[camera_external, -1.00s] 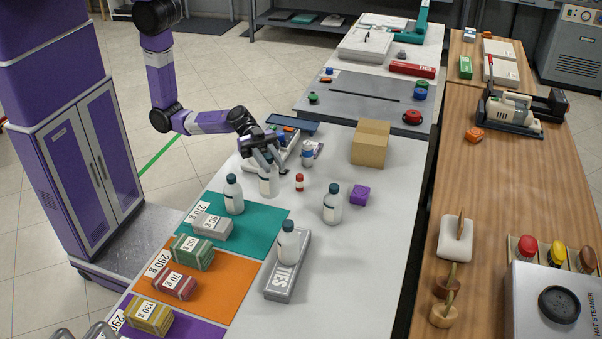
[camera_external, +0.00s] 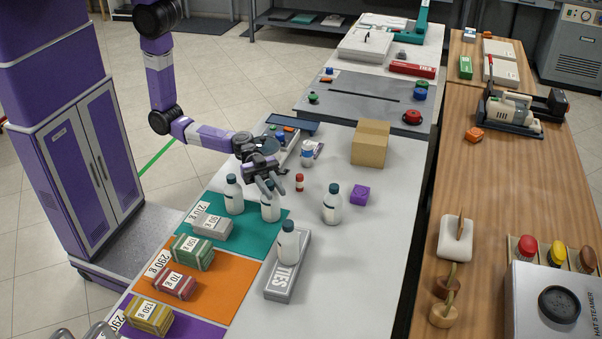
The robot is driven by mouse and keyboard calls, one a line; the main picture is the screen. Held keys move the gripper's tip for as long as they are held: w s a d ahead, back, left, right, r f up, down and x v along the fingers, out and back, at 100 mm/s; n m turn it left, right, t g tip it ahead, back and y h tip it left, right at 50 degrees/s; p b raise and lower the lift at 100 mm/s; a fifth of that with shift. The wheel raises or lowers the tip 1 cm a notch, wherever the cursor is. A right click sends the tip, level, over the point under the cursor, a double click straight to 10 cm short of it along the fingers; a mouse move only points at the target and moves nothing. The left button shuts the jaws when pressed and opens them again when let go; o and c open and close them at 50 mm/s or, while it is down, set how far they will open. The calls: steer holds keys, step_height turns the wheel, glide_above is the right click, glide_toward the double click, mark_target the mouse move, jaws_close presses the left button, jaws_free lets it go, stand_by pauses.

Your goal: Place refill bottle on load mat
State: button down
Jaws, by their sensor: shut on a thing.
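My gripper (camera_external: 271,188) is shut on a white refill bottle (camera_external: 270,206) with a dark cap, held upright near its top. This bottle is at the right part of the teal mat (camera_external: 256,238); I cannot tell whether its base touches the mat. A similar bottle (camera_external: 234,197) stands on the teal mat to its left, behind a grey 50 g block (camera_external: 212,228). Another bottle (camera_external: 332,206) stands on the bare white table to the right. An orange mat (camera_external: 230,287) and a purple mat (camera_external: 205,330) lie nearer the camera.
A small red-capped bottle (camera_external: 299,184), purple box (camera_external: 359,195) and cardboard box (camera_external: 370,146) stand right. The table's front right is clear.

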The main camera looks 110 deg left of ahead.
mark_target(267, 182)
steer(key=shift+f+b, duration=0.2)
steer(key=shift+b, duration=0.1)
steer(key=c, duration=1.1)
jaws_free()
steer(key=shift+r, duration=0.1)
steer(key=shift+c, duration=0.2)
steer(key=shift+r+p, duration=0.15)
steer(key=shift+p, duration=0.2)
steer(key=b+v, duration=0.2)
steer(key=v, duration=0.4)
steer(key=shift+s+a+b, duration=0.35)
steer(key=shift+s+a, duration=0.2)
